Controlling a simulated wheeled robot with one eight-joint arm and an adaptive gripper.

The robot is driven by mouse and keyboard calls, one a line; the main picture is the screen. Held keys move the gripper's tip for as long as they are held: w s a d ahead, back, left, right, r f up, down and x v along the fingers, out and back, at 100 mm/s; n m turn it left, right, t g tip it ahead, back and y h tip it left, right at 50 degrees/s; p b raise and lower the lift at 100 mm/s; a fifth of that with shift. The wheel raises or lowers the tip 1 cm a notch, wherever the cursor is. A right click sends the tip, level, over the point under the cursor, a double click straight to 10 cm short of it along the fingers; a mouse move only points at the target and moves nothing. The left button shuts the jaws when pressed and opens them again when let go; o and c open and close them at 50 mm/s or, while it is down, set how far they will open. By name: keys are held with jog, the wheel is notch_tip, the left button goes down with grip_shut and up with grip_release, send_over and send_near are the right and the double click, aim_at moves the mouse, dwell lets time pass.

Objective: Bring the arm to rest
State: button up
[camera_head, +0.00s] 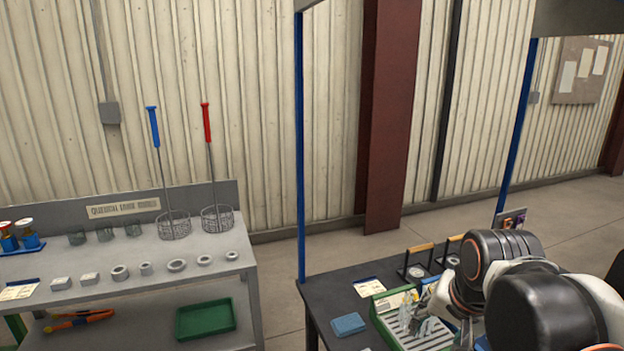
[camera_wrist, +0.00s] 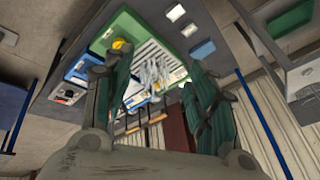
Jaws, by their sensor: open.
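My gripper (camera_wrist: 155,72) shows in the wrist view with its two dark green-padded fingers spread wide apart. Nothing is held between them. Beyond the gap between the fingers, a green-edged tray with white slats and a clump of pale, shiny pieces (camera_wrist: 155,75) shows. In the head view my white and black arm reaches in from the lower right, over the dark table (camera_head: 330,287). Its far end is beside the green slatted tray (camera_head: 378,310); the fingers cannot be made out there. Whether they touch anything is unclear.
A blue pad (camera_head: 348,324) and two wooden-handled frames (camera_head: 419,262) are on the dark table. A blue post (camera_head: 300,150) rises at its left corner. A grey bench (camera_head: 150,270) at left carries rings and two wire baskets (camera_head: 174,225) with long handles.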

jog(key=s+a+f+n+t+b, duration=0.1)
jog(key=s+a+f+n+t, duration=0.1)
jog(key=s+n, duration=0.5)
